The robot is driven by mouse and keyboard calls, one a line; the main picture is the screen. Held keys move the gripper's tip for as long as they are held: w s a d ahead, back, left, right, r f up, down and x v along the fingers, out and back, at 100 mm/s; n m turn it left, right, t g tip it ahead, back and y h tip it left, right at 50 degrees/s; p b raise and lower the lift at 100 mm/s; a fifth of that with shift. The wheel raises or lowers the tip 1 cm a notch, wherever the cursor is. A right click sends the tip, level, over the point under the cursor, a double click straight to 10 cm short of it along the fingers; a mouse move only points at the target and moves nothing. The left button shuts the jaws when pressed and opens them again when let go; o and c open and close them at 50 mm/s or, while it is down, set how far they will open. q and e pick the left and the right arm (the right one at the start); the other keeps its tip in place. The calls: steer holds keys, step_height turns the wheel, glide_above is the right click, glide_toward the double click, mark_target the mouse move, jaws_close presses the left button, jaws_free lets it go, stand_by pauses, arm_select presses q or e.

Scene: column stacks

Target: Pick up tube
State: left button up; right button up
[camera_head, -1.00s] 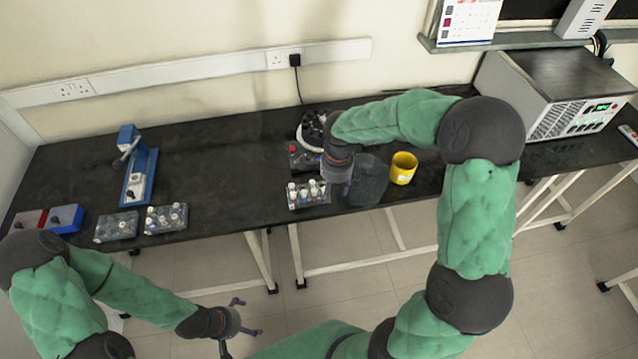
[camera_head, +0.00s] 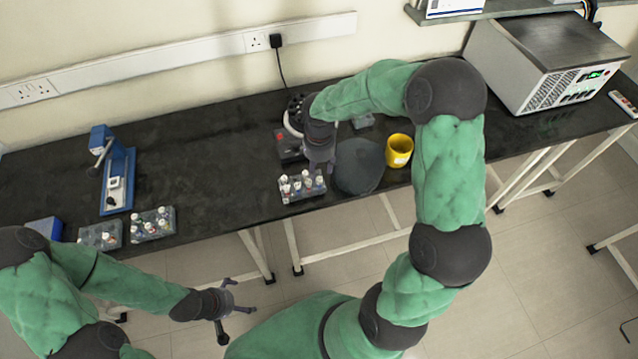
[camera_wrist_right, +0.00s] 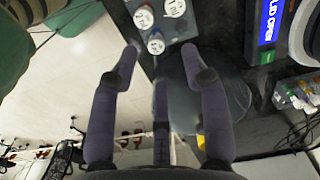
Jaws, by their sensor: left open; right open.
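A rack of capped tubes (camera_head: 302,187) stands near the table's front edge. My right gripper (camera_head: 322,166) is just above and to the right of it, open and empty. In the right wrist view, several white-capped tubes (camera_wrist_right: 156,44) sit in the rack beyond the spread fingers of the right gripper (camera_wrist_right: 159,52). Two more racks of tubes, one at the left (camera_head: 101,235) and one beside it (camera_head: 153,224), stand on the left part of the table. My left gripper (camera_head: 222,306) is open and empty, low in front of the table.
A dark grey rounded object (camera_head: 360,166) and a yellow cup (camera_head: 399,151) stand right of the near rack. A dark device with a red knob (camera_head: 288,147) is behind it. A blue stand (camera_head: 117,180) is at the left, a large instrument (camera_head: 548,65) at the right. The table between is clear.

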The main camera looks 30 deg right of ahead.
mark_target(319, 179)
steer(key=f+b, duration=0.1)
steer(key=f, duration=0.4)
steer(key=shift+s, duration=0.2)
steer(key=shift+a, duration=0.1)
steer(key=c, duration=0.8)
